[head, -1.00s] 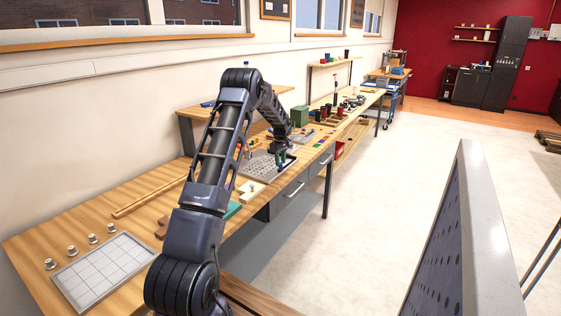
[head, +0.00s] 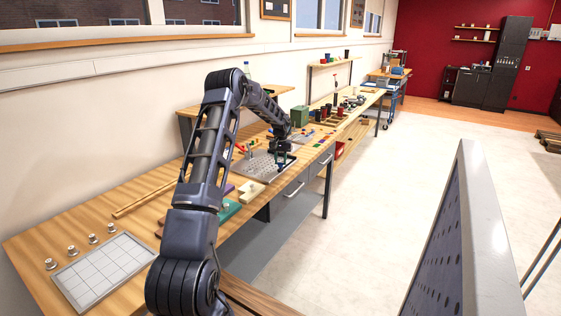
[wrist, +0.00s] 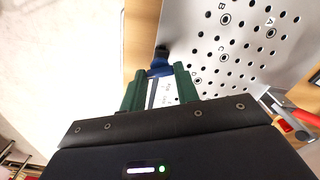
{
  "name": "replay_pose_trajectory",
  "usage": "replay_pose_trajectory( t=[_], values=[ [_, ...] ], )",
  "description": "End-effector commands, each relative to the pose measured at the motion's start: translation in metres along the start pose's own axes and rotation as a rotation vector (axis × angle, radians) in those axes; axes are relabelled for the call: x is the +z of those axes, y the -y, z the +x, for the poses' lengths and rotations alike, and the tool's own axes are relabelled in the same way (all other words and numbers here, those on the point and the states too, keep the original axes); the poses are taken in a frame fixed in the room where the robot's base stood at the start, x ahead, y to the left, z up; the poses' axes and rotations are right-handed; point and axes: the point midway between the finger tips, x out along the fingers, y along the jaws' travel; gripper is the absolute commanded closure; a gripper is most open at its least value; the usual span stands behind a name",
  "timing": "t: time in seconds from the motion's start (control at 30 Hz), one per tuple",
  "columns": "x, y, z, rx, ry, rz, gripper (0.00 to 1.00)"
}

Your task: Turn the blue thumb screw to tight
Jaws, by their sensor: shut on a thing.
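The blue thumb screw (wrist: 159,68) shows in the wrist view at the edge of the perforated metal plate (wrist: 240,45), with a small black part just beyond it. My gripper (wrist: 160,74) has green fingers, one on each side of the blue piece, and is shut on it. A pale strip with small dark markings lies between the fingers. In the head view my gripper (head: 281,158) is at the right edge of the plate (head: 258,168). The screw is too small to make out there, and its turn angle cannot be read.
The wooden bench (head: 130,205) runs along the wall, with a gridded white panel (head: 103,270) and several metal knobs at its near end. A red-handled item (wrist: 288,126) lies beside the plate. Coloured pieces stand beyond my gripper.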

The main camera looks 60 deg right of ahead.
Motion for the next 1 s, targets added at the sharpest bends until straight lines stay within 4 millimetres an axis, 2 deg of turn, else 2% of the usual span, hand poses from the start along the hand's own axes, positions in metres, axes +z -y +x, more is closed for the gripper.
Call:
replay_pose_trajectory(
  t=[0.6,1.0],
  values=[
    [-0.0014,0.0011,-0.0014,-0.001,-0.005,0.578,0.92],
    [-0.0012,0.0005,-0.0012,-0.001,-0.004,0.855,0.92]
  ],
)
